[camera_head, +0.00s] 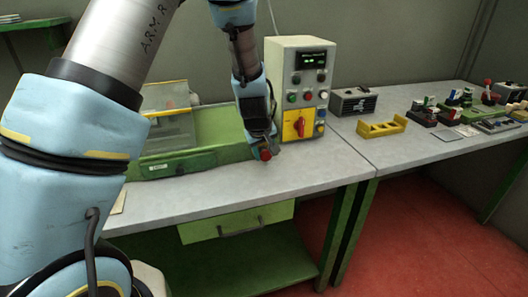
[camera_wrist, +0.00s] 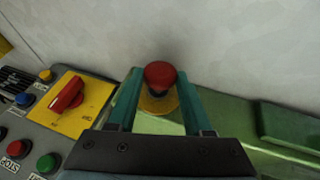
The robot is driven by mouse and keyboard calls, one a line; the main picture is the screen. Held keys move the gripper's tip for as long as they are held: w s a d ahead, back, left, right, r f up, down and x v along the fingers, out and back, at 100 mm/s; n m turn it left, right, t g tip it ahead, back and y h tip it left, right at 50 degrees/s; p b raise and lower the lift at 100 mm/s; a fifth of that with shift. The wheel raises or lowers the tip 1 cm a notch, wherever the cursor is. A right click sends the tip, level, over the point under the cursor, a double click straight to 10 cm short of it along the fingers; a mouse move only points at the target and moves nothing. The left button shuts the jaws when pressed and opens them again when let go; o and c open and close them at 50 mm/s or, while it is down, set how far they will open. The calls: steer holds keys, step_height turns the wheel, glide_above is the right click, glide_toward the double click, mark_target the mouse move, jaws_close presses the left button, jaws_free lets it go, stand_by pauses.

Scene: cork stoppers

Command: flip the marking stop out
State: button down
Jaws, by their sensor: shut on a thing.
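A round red knob (camera_wrist: 160,74) with a yellow part (camera_wrist: 158,103) below it shows between my two green fingers in the wrist view. The red knob also shows in the head view (camera_head: 265,154), at the right front end of the green machine. My gripper (camera_head: 262,146) points down there, with its fingers (camera_wrist: 158,78) on either side of the knob and shut on it. The exact contact faces are hard to see. No part is plainly labelled as the marking stop; the red knob may belong to it.
A control box (camera_head: 300,85) with buttons and a red rotary switch (camera_head: 300,126) on a yellow plate stands close to the right of my gripper. A yellow rack (camera_head: 381,128) and several small items lie further right. The front of the grey bench (camera_head: 225,195) is clear.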

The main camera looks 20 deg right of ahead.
steer(key=shift+c, duration=1.5)
jaws_free()
steer(key=shift+s, duration=0.2)
steer(key=v, duration=1)
steer(key=shift+a+r+b, duration=0.15)
steer(key=shift+r+b, duration=0.2)
steer(key=shift+b, duration=0.1)
steer(key=shift+s, duration=0.15)
steer(key=w+a+g+y, duration=0.1)
steer(key=a+y, duration=0.1)
steer(key=a, duration=1.6)
steer(key=s+a, duration=0.3)
steer(key=a, duration=0.4)
steer(key=s+a+g+y, duration=0.1)
steer(key=s+a, duration=0.2)
steer(key=a, duration=0.5)
steer(key=shift+s+g, duration=0.3)
steer(key=shift+s, duration=0.1)
